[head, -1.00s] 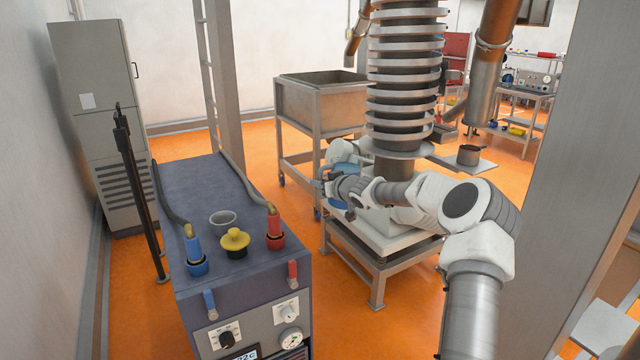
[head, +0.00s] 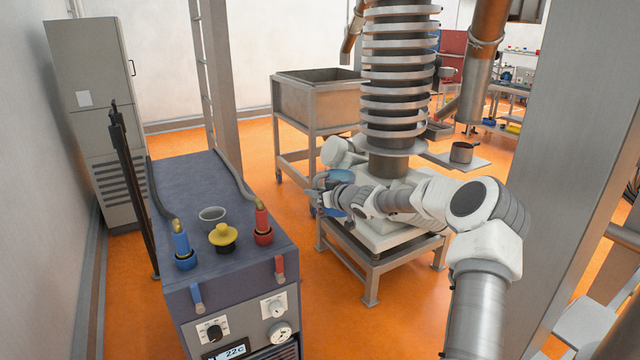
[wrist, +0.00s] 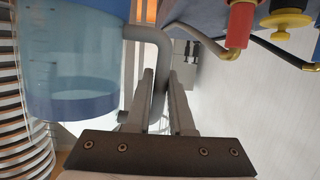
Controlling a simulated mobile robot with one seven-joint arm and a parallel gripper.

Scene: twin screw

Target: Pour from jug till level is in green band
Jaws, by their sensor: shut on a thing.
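The jug (wrist: 72,60) is translucent blue with a darker blue base and a grey handle (wrist: 152,38). It fills the left of the wrist view. My gripper (wrist: 162,85) is shut on the handle, which passes between its fingers. In the head view the jug (head: 327,180) is small and partly hidden by my gripper (head: 338,190), to the right of the blue-grey machine and clear of it. The machine (head: 225,270) has an open grey filler cup (head: 212,214) on top, beside a yellow cap (head: 223,237). I cannot make out a green band or a liquid level.
Blue (head: 183,248) and red (head: 262,225) hose fittings flank the filler cup, with hoses running back. A ribbed column (head: 395,80) and a low metal stand (head: 370,270) are near my arm. A steel bin (head: 320,100) stands behind. Orange floor is open between machine and stand.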

